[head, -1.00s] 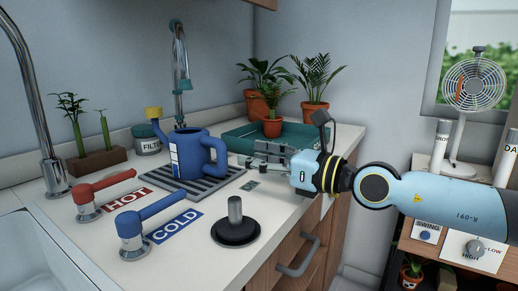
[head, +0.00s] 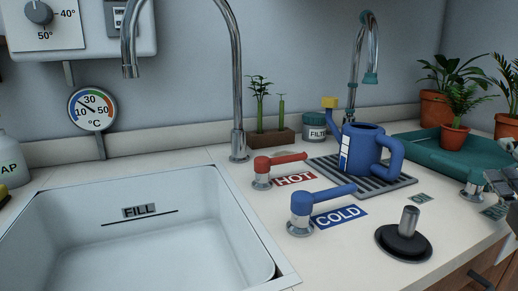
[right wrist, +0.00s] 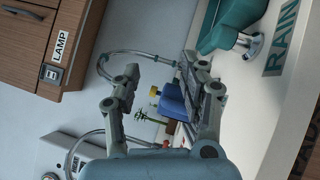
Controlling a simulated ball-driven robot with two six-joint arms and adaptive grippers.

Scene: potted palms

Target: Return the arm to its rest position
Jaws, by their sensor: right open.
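My right gripper (head: 503,181) is only partly in the head view, cut off at the right edge beside the teal-handled tap (head: 473,188). In the right wrist view its two fingers (right wrist: 164,80) are spread apart with nothing held between them. The blue watering can (head: 362,150) stands upright on the drain grate (head: 391,188), apart from the gripper. It also shows small between the fingers in the right wrist view (right wrist: 172,100). My left gripper is not in view.
A white sink basin (head: 130,245) fills the left front. Red hot (head: 278,163) and blue cold (head: 318,197) levers, a black plug (head: 404,243) and a tall faucet (head: 237,110) stand on the counter. A teal tray (head: 420,153) and potted palms (head: 455,132) are at the right.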

